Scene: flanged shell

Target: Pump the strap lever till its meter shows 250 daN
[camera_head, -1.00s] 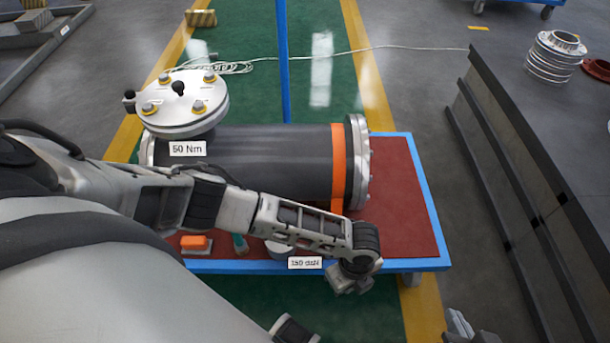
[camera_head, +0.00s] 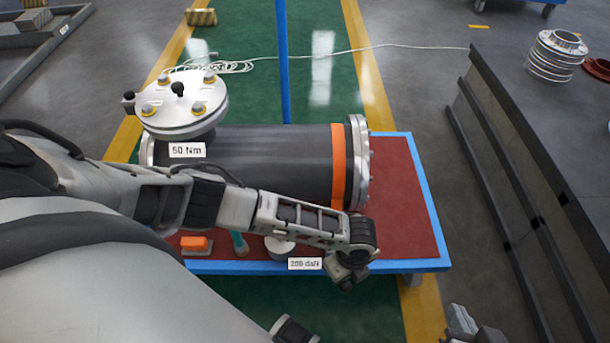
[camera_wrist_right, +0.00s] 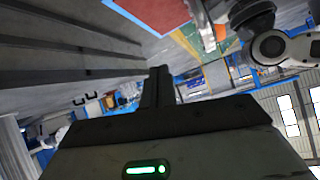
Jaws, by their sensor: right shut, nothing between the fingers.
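A dark cylindrical shell (camera_head: 270,160) lies on the red-topped table, with an orange strap (camera_head: 338,165) around its right end. A small meter label (camera_head: 305,263) at the table's front edge appears to read 200 daN, a little blurred. My left gripper (camera_head: 347,280) is at the front edge, just right of the label; its fingers are too hidden to tell their state. The strap lever is not clear to see behind my left arm. My right gripper (camera_head: 462,325) is at the bottom right, away from the table; in the right wrist view its fingers (camera_wrist_right: 158,85) are shut and empty.
A round flanged cover (camera_head: 185,105) with knobs is at the shell's left end, above a 50 Nm label (camera_head: 187,150). An orange block (camera_head: 196,244) sits near the table's front edge. A blue post (camera_head: 283,60) stands behind. A dark bench (camera_head: 520,170) is on the right.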

